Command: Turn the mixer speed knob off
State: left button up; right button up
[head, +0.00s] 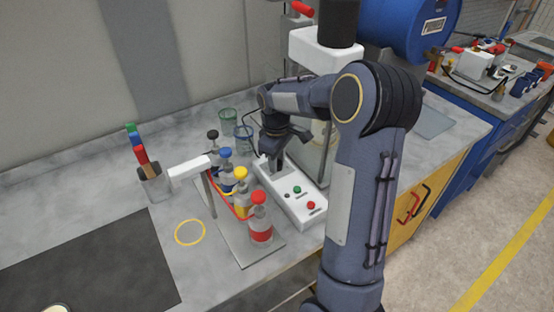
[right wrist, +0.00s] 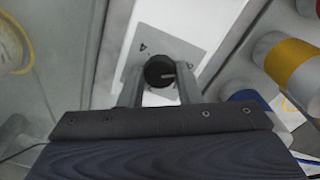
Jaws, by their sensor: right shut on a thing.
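The mixer speed knob (right wrist: 160,71) is a dark round knob with a light pointer line, on a grey dial plate (right wrist: 183,47) with markings in the right wrist view. My right gripper (right wrist: 161,80) is shut on the knob, one finger on each side. In the head view my right gripper (head: 272,163) reaches down to the far end of the white control box (head: 304,205), and it hides the knob there. The box also carries a green button (head: 297,189) and a red button (head: 311,205). My left gripper is not in view.
Several capped bottles, including a red one (head: 260,222) and a yellow one (head: 241,197), stand close left of the box. A pen cup (head: 154,186) and glass beakers (head: 243,137) stand farther left and behind. A dark mat (head: 90,265) lies at the front left.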

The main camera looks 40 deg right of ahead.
jog(key=o, duration=1)
jog(key=shift+c, duration=0.2)
jog(key=shift+r, duration=0.1)
notch_tip(320, 180, up, 8)
jog(key=shift+a+f, duration=0.1)
jog(key=shift+f, duration=0.1)
